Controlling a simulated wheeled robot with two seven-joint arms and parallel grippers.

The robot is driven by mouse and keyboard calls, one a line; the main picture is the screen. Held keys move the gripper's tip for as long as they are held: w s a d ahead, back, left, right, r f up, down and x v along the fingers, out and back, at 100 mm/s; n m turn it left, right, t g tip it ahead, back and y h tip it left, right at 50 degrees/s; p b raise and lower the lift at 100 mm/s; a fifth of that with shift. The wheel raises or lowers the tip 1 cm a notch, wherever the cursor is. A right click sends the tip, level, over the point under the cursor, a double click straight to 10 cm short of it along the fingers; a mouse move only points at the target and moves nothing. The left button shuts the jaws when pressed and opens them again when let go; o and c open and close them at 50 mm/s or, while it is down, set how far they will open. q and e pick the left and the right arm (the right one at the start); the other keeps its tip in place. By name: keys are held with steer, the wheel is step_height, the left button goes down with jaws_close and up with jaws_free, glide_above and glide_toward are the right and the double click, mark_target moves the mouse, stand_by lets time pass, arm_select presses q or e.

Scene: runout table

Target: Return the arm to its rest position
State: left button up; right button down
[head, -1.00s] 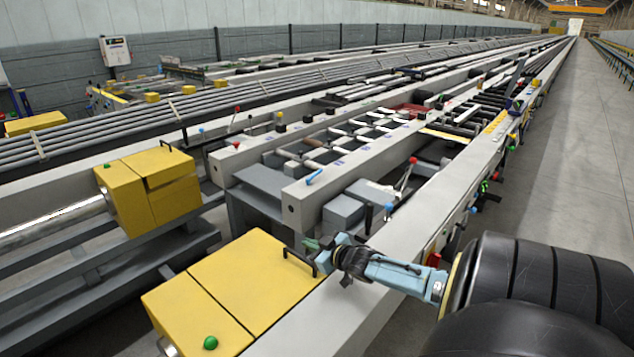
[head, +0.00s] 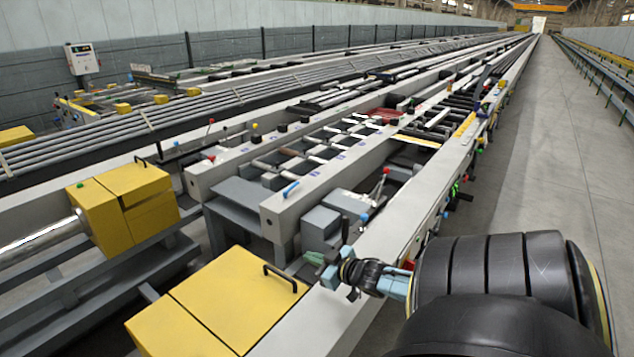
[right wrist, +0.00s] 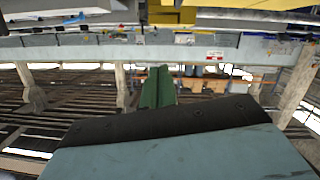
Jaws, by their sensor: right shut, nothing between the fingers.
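My right gripper (head: 328,272) shows in the head view at the lower middle, beside the near yellow box and over the grey rail of the runout table (head: 385,250). Its green fingers are together and hold nothing. In the right wrist view the green fingers (right wrist: 157,88) stand side by side, shut, in front of the table's structure. My right arm is folded, and its dark, bulky links cover the lower right of the head view. My left gripper is not in view.
A yellow box (head: 220,310) with a black handle stands just left of my right gripper. Another yellow box (head: 125,205) is further left. A lever with a red knob (head: 386,171) rises from the table. The floor aisle (head: 545,160) on the right is clear.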

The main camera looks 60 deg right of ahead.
steer(key=shift+s+r, duration=0.15)
steer(key=shift+s, duration=0.4)
steer(key=shift+a, duration=0.1)
